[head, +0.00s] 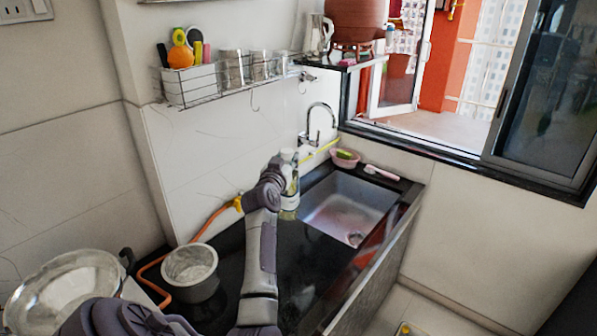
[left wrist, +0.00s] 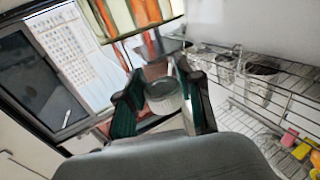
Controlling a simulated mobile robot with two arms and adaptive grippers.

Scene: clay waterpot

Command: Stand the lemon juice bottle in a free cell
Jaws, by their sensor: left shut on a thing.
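The lemon juice bottle (head: 291,200), with a pale top and greenish label, is upright behind my left gripper (head: 272,174) in the head view. It is beside the sink, near the wall. I cannot tell whether its base touches the counter. In the left wrist view my left gripper (left wrist: 160,105) is shut on the bottle's top part, a greyish cylinder (left wrist: 163,97) between the two dark fingers. My wrist hides part of the bottle in the head view. My right gripper is out of view. No cells show clearly.
A steel sink (head: 345,208) lies right of the bottle, with a tap (head: 320,120) behind. A wire rack (head: 225,92) with a white box and glasses hangs on the wall. A metal pot (head: 190,272) and an orange hose (head: 212,219) are on the dark counter.

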